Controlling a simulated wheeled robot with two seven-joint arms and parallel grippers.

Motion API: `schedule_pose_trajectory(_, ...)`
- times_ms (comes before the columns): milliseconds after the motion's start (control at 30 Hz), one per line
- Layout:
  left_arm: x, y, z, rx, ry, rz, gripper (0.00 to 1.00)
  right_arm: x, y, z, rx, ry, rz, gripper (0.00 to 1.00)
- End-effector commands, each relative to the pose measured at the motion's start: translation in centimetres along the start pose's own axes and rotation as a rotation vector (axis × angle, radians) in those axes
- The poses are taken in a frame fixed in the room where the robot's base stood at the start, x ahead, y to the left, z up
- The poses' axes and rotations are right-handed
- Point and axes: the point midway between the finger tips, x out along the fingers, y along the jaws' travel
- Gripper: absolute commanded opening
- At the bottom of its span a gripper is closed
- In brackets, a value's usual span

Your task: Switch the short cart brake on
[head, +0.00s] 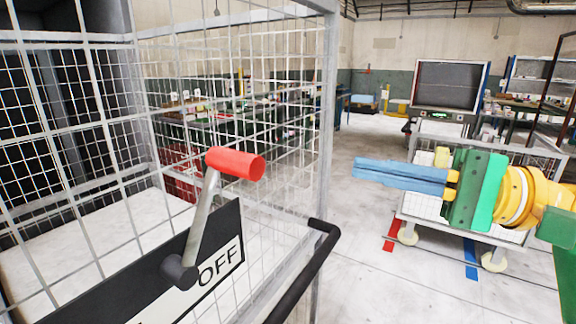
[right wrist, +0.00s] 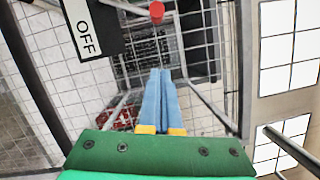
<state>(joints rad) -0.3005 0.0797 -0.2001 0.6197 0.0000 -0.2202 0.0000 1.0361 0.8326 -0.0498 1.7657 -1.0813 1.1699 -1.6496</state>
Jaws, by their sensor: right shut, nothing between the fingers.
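The brake lever (head: 205,210) of the near wire cart (head: 327,120) has a grey shaft and a red grip (head: 236,164). It is tilted up and to the right, on the side of its dark plate (head: 215,262) marked OFF. My right gripper (head: 357,169) is to the right of the red grip, apart from it, with its blue fingers shut and empty, pointing left. In the right wrist view the red grip (right wrist: 157,12) is beyond the fingertips (right wrist: 160,72), and the OFF label (right wrist: 84,30) is at upper left. My left gripper is not in view.
A black handle bar (head: 305,270) sticks out at the near cart's right edge. A lower wheeled cart (head: 420,205) stands behind my right gripper, near red and blue floor marks. Shelves with goods are behind the mesh. Bare floor lies between the carts.

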Motion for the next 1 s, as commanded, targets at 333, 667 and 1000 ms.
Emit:
schedule_pose_trajectory(333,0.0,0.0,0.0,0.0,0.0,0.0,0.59,-0.2,0.1,0.6,-0.096,0.02,0.034,0.0)
schedule_pose_trajectory(667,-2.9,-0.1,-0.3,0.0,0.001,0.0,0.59,4.6,-0.4,0.8,-0.09,0.014,0.034,0.0)
schedule_pose_trajectory(1000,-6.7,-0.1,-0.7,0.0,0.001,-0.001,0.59,10.4,0.0,2.2,-0.094,0.016,0.033,0.0)
